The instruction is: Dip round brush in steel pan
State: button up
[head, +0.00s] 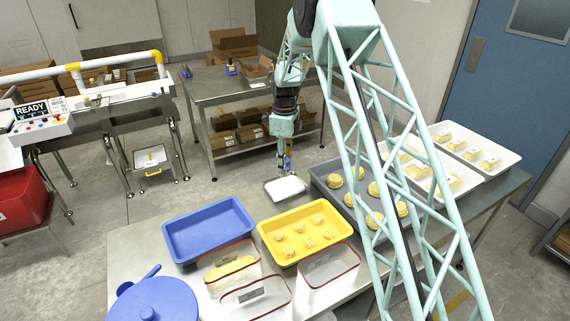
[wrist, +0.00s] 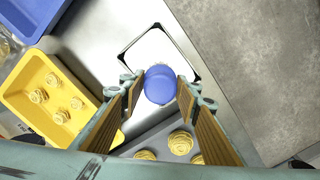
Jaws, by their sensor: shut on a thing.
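The round brush (wrist: 160,84) shows in the wrist view as a blue round end between my fingertips. My gripper (wrist: 159,82) is shut on it. In the head view my gripper (head: 285,160) points down over the steel pan (head: 287,202), with the brush's lower end close above or in it; I cannot tell if it touches the contents. The pan is small, square and shallow, with white contents. In the wrist view the pan (wrist: 138,40) lies under and beyond the brush, partly covered by it.
A yellow tray (head: 266,225) of pastries and an empty blue tray (head: 166,238) stand left of the pan. A grey tray (head: 322,172) of round pastries is close on its right. White trays, clear red-rimmed tubs and a blue lidded pot (head: 152,300) share the table.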

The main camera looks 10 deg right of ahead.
jog(key=shift+f, duration=0.2)
jog(key=shift+f+b, duration=1.1)
jog(key=shift+f, duration=1.7)
jog(key=shift+f+b, duration=0.3)
jog(key=shift+f, duration=0.3)
dwell(1.4)
jog(key=shift+r, duration=0.15)
jog(key=shift+r+p, duration=1.3)
jog(key=shift+r, duration=2.1)
